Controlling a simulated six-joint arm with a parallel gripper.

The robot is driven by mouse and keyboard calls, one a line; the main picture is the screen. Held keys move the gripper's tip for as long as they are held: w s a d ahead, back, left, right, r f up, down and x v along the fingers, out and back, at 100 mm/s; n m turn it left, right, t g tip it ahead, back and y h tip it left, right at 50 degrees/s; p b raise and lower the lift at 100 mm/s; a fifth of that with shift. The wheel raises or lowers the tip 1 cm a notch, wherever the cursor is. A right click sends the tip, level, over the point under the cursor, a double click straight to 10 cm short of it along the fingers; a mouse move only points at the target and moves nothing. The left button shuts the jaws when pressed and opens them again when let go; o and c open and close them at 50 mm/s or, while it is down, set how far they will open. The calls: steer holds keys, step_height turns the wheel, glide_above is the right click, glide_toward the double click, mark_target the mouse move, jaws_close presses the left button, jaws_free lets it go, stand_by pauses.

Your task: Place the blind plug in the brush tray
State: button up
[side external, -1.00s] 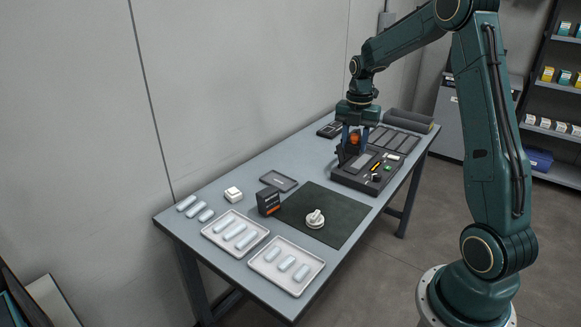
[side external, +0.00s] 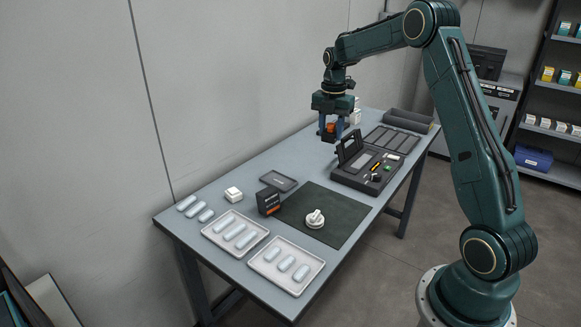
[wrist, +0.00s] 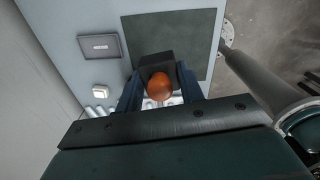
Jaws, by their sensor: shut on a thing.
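My gripper (side external: 330,137) is shut on an orange, rounded-ended piece, which I take to be the blind plug (side external: 330,127). It is held above the bench, left of the open black case. In the wrist view the plug (wrist: 159,87) sits between the two blue fingers (wrist: 158,95). A dark block shows behind it there; I cannot tell whether it belongs to the plug. A small dark grey tray (side external: 279,181), likely the brush tray, lies flat on the bench near the wall.
The open black case (side external: 364,181) has its lid up and small tools inside. A black box with an orange stripe (side external: 268,201) stands beside the dark mat (side external: 345,207). A white knob (side external: 314,218), a white block (side external: 233,194) and two pale trays (side external: 262,265) lie nearby.

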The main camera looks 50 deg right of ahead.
steer(key=w+a, duration=0.1)
steer(key=w, duration=0.6)
steer(key=m, duration=0.2)
glide_above(280, 188)
steer(key=shift+w+d+r, duration=0.25)
steer(key=shift+w+d, duration=0.1)
steer(key=shift+w, duration=0.05)
step_height(280, 188, down, 16)
steer(key=shift+r, duration=0.1)
steer(key=shift+f, duration=2.1)
steer(key=shift+f, duration=0.15)
